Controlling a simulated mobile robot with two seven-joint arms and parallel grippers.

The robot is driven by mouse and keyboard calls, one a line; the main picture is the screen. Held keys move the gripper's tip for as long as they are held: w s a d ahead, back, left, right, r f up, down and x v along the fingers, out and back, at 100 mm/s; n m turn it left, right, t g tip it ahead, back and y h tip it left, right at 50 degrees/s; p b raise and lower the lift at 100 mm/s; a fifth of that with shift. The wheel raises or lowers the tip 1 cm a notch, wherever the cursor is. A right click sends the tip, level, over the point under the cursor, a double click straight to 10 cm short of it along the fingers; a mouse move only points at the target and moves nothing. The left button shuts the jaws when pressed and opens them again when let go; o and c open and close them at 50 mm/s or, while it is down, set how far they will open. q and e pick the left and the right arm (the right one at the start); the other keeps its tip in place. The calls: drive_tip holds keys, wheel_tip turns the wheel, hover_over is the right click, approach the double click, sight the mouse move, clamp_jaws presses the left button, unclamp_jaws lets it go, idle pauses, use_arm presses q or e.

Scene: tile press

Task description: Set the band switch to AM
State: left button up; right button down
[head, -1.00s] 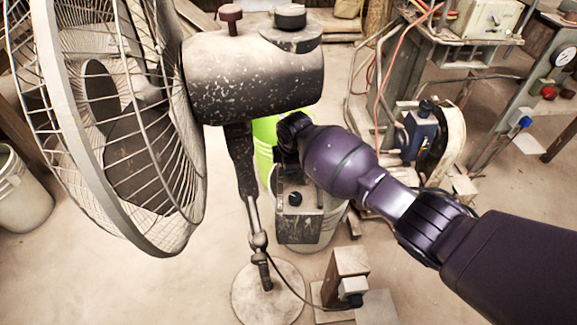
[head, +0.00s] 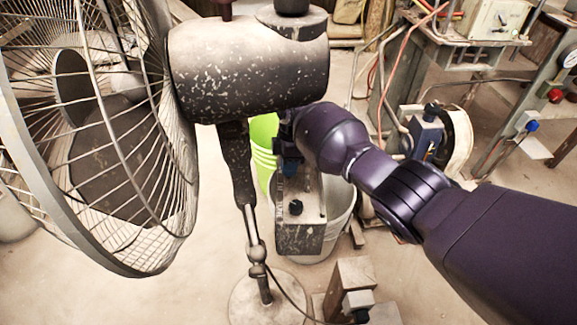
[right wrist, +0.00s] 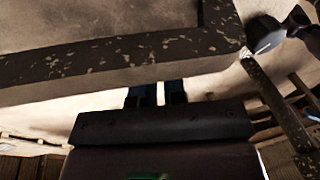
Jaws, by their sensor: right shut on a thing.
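A speckled dark-grey control box (head: 301,238) with a black knob (head: 296,207) stands behind the fan's pole in the head view. My right gripper (head: 290,166) comes in from the right at the upper front of this box, above the knob. Its dark blue fingers (right wrist: 157,95) are close together in the right wrist view, against a speckled bar (right wrist: 120,58). It is shut on a small part there, by its place the band switch. The fingers hide that part, and I cannot read its setting or any lettering. My left gripper is not in view.
A large caged fan (head: 110,140) fills the left, its speckled motor housing (head: 245,72) close above my right gripper. A green bucket (head: 262,150) and a pale bucket (head: 343,205) stand behind the box.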

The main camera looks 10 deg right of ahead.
drive_tip(key=shift+f, duration=0.1)
drive_tip(key=c, duration=1.4)
unclamp_jaws()
drive_tip(key=shift+c, duration=0.2)
drive_tip(key=shift+r, duration=0.3)
use_arm(q)
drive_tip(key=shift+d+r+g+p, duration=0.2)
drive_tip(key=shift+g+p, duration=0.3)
drive_tip(key=shift+p, duration=0.75)
use_arm(e)
drive_tip(key=v, duration=1)
